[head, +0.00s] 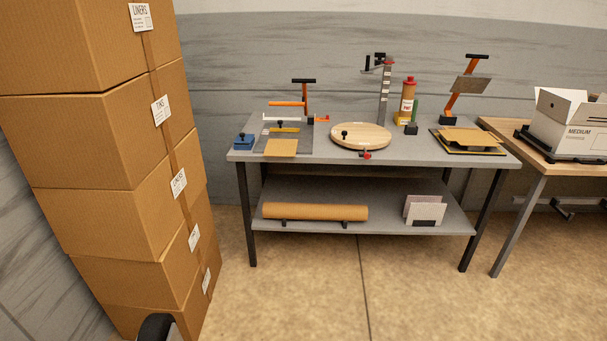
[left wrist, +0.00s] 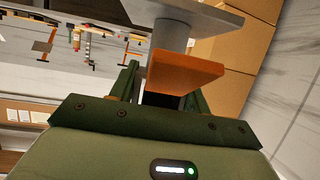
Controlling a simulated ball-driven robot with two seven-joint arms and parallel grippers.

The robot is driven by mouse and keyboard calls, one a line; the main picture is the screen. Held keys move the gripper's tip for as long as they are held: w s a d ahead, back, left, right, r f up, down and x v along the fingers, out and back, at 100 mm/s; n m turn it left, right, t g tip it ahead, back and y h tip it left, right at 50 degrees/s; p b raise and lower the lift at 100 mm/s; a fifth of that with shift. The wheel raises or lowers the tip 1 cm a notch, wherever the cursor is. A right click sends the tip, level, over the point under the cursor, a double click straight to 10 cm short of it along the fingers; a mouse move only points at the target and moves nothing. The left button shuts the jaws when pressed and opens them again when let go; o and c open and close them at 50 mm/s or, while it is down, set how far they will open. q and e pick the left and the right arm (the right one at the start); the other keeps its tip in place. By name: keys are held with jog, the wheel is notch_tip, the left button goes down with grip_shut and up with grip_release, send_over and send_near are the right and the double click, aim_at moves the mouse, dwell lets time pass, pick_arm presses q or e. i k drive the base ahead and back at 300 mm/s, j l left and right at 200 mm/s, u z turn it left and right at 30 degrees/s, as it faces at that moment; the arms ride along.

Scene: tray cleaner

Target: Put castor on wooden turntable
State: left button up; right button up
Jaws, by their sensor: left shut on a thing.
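The wooden turntable (head: 374,136), a pale round disc, sits at the front middle of the grey workbench, with a small black knob on its left part. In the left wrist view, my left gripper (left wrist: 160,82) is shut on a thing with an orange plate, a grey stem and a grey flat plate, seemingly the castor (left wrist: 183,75). The fingers partly hide it, and no wheel can be made out. The left gripper is well away from the bench. My right gripper is not in view.
The grey workbench (head: 400,152) holds a blue block (head: 243,142), a glue bottle (head: 407,101), clamps and a tray at the right. A tall stack of cardboard boxes (head: 105,140) stands at the left. A second table (head: 545,162) carries an open box. The floor before the bench is clear.

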aim_at(362, 132)
jog(key=i+l+z, duration=0.4)
jog(key=i, duration=0.45)
jog(key=i+z, duration=0.45)
jog(key=i, duration=0.45)
jog(key=i+l+u, duration=0.1)
jog(key=i+u, duration=0.2)
jog(key=i, duration=0.25)
jog(key=i+l+u, duration=0.25)
jog(key=i, duration=0.25)
jog(key=i+l+u, duration=0.3)
jog(key=i, duration=0.2)
